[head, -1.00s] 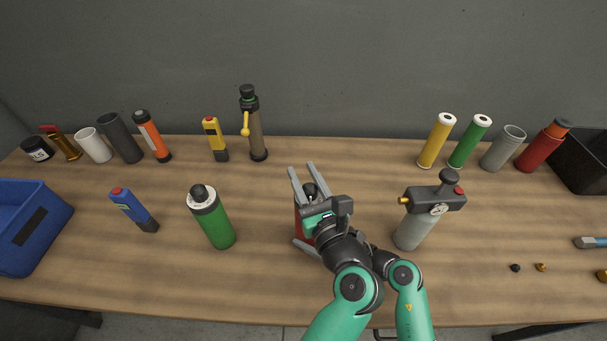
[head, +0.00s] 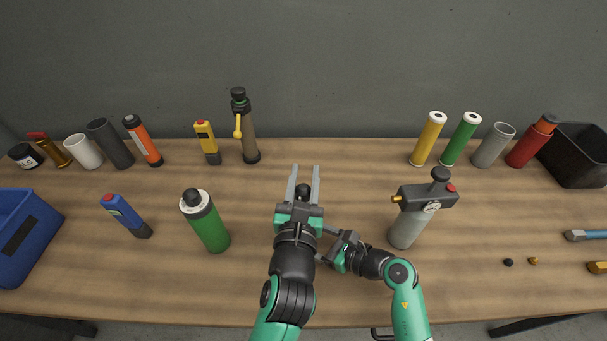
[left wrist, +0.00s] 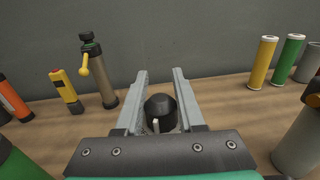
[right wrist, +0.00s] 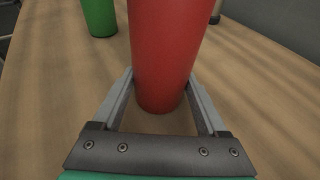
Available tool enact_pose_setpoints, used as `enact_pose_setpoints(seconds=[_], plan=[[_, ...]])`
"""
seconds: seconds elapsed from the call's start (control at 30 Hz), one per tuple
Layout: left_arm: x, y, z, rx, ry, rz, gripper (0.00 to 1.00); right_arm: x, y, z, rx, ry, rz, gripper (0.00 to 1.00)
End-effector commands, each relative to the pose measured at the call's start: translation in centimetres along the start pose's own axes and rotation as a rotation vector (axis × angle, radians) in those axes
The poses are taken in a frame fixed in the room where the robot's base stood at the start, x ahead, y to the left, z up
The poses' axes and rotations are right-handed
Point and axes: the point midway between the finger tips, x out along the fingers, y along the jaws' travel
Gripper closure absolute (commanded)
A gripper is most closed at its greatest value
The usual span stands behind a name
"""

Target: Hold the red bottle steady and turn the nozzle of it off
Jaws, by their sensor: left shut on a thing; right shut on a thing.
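The red bottle (right wrist: 165,55) stands upright in the right wrist view; in the head view my left arm and gripper hide its body. Its black rounded nozzle (head: 303,191) shows between my left gripper's fingers, and also in the left wrist view (left wrist: 160,107), with a small pale mark on its near side. My left gripper (head: 304,170) is above the bottle, shut on the nozzle, its fingers reaching past it. My right gripper (right wrist: 160,76) is lower, shut on the bottle's body with one finger on each side. In the head view its fingertips are partly hidden.
A green bottle (head: 208,225) stands to the left and a grey bottle with a gauge (head: 407,226) close to the right arm. A brown bottle with a yellow lever (head: 248,135) and several other cylinders line the back. A blue crate (head: 22,240) is at the left edge.

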Motion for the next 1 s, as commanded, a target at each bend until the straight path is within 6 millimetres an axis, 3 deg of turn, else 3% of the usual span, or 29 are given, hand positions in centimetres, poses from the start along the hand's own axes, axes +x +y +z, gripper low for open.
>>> enact_pose_setpoints(seconds=[0.33,0.37,0.5,0.83,1.0], plan=[[0.0,0.0,-0.4,0.0,0.008,-0.003,1.0,0.0,-0.1,0.0,0.001,-0.001,-0.001,0.55],[0.0,0.0,-0.4,0.0,0.008,-0.003,0.59,0.0,-0.1,0.0,0.001,-0.001,-0.002,0.55],[0.0,0.0,-0.2,0.0,0.005,-0.003,0.33,0.0,-0.1,0.0,0.001,-0.001,-0.001,0.55],[-0.1,0.0,-0.1,-0.001,0.002,-0.003,0.31,0.0,0.0,0.0,0.001,-0.001,-0.001,0.55],[-1.9,-0.1,-0.1,-0.002,0.001,-0.004,0.31,0.0,0.0,0.0,0.001,-0.001,-0.001,0.55]])
